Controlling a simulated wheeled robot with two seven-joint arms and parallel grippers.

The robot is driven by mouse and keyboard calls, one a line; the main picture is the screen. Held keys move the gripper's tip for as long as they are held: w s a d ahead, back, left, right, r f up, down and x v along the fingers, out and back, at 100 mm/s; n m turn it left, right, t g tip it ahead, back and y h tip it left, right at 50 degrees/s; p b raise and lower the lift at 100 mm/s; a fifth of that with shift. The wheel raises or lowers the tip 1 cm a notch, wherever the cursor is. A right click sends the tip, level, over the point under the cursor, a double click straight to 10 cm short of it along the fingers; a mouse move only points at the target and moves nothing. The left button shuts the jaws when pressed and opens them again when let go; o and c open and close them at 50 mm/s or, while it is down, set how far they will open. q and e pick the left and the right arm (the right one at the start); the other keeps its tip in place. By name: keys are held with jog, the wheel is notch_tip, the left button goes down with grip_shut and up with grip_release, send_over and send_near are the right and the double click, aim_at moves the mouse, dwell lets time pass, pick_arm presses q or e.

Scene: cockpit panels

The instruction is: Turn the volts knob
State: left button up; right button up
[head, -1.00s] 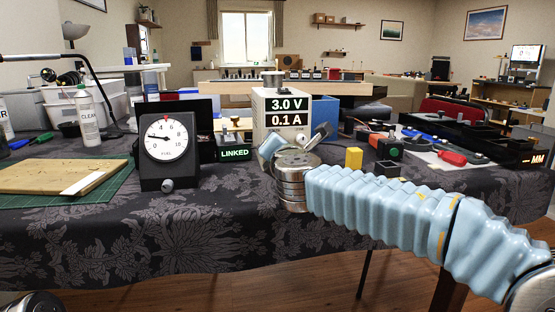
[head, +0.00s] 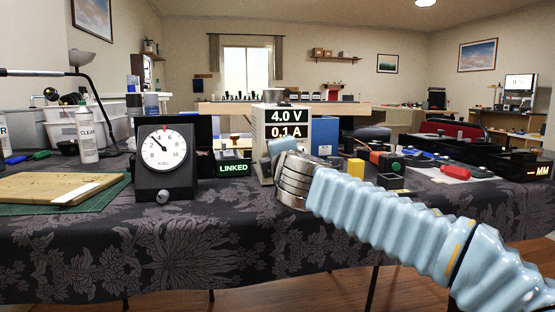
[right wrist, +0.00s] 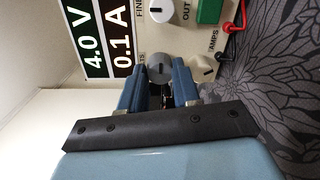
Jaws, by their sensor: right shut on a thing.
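The power supply (head: 262,140) stands on the cloth-covered table, its display (head: 287,124) reading 4.0 V and 0.1 A. In the right wrist view the grey volts knob (right wrist: 160,72) sits on its panel, its label partly hidden. My right gripper (right wrist: 159,80) has its two blue fingers on either side of this knob and is shut on it. In the head view my right arm and gripper (head: 282,147) cover the lower part of the supply, so the knob is hidden there. My left gripper is not in view.
Beside the volts knob are the fine knob (right wrist: 160,11), the amps knob (right wrist: 203,67), a green out button (right wrist: 209,11) and red and black leads (right wrist: 233,40).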

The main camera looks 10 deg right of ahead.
dwell(0.4)
jog(key=o, duration=1.1)
jog(key=shift+c, duration=0.2)
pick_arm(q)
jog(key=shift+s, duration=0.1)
pick_arm(e)
jog(key=shift+f, duration=0.1)
